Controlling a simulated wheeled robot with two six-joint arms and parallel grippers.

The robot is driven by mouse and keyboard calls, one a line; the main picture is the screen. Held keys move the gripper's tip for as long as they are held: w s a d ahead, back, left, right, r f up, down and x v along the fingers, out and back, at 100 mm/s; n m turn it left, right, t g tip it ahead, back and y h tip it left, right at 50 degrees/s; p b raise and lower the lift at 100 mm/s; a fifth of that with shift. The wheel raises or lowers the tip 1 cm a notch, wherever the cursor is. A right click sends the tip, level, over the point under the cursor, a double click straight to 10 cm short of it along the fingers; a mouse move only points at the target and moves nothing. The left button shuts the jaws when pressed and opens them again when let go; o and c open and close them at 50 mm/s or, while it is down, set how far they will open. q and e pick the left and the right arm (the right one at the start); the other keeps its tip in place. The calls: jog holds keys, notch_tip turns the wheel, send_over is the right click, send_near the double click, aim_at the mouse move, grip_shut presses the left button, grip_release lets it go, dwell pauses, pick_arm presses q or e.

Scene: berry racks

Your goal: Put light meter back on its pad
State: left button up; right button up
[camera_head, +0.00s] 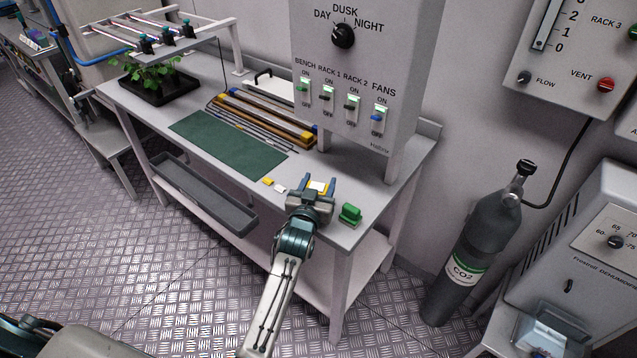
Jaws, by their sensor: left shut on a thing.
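My left gripper (319,184) is over the front right part of the bench, with its blue fingers shut on a small yellow thing with a white top, which looks like the light meter (318,187). The gripper body covers its lower part, so I cannot tell whether it touches the bench. No pad for it shows clearly; it may be hidden under or behind the gripper. My right gripper is not in view.
A green block (349,214) stands just right of the gripper. Small yellow (267,181) and white (280,188) pieces lie to its left, beside a bare dark green mat (225,143). The switch box (352,75) rises behind. Rods and a plant tray (163,91) lie farther left.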

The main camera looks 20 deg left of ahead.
pick_arm(q)
jog(key=shift+f, duration=0.1)
jog(key=o, duration=1.1)
jog(key=shift+o, duration=0.2)
jog(key=shift+r, duration=0.2)
jog(key=shift+s+f, duration=0.15)
jog(key=shift+s, duration=0.2)
jog(key=s, duration=1.1)
jog(key=shift+s+d+b, duration=0.15)
jog(key=shift+d+b, duration=0.15)
jog(key=shift+b, duration=0.05)
